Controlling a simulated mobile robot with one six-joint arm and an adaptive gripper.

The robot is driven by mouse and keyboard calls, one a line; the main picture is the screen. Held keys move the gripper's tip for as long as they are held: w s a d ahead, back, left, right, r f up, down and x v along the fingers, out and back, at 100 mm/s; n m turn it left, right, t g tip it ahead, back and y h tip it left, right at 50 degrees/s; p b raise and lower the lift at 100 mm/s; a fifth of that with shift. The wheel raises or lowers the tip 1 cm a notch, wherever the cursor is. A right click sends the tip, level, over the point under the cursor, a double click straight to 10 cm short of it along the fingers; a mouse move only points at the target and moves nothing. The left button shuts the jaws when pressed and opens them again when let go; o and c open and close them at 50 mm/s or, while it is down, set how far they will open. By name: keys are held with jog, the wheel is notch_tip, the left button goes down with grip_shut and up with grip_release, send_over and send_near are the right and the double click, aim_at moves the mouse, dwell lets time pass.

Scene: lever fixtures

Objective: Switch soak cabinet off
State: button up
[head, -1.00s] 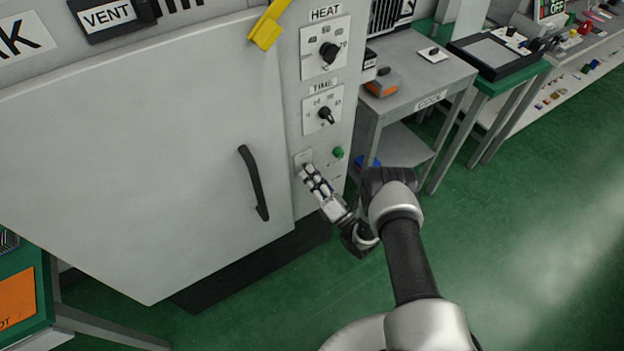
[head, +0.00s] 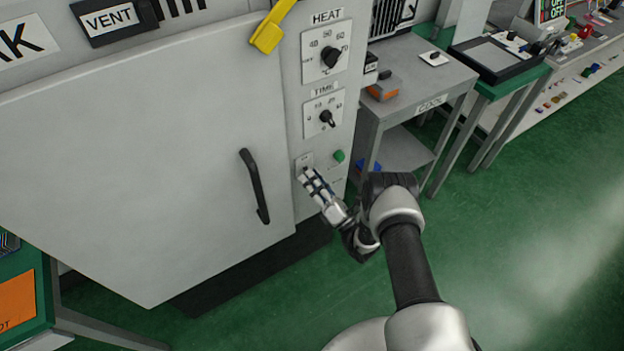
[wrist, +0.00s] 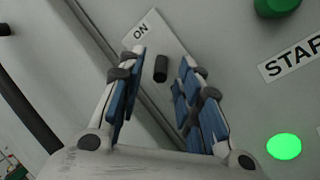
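The soak cabinet (head: 130,170) is a large light-grey cabinet, its label cut to "AK" at the left edge. Its small switch plate (head: 304,160) is low on the right-hand control strip. In the wrist view the plate (wrist: 158,42) carries an "ON" label at its upper end and a short black toggle (wrist: 161,69). My gripper (wrist: 163,58) is open, and the toggle shows in the gap between its blue-padded fingertips. Contact with the toggle cannot be told. In the head view my gripper (head: 306,174) is just below the plate. A green lamp (wrist: 284,147) is lit.
A green button (head: 339,156) by a "START" label is right of the switch. The TIME knob (head: 326,117) and HEAT knob (head: 330,55) are above. The black door handle (head: 255,187) is to the left. A grey side table (head: 425,75) stands at right.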

jog(key=v, duration=0.7)
jog(key=shift+s+d+f, duration=0.1)
jog(key=shift+d+f, duration=0.05)
dwell(0.3)
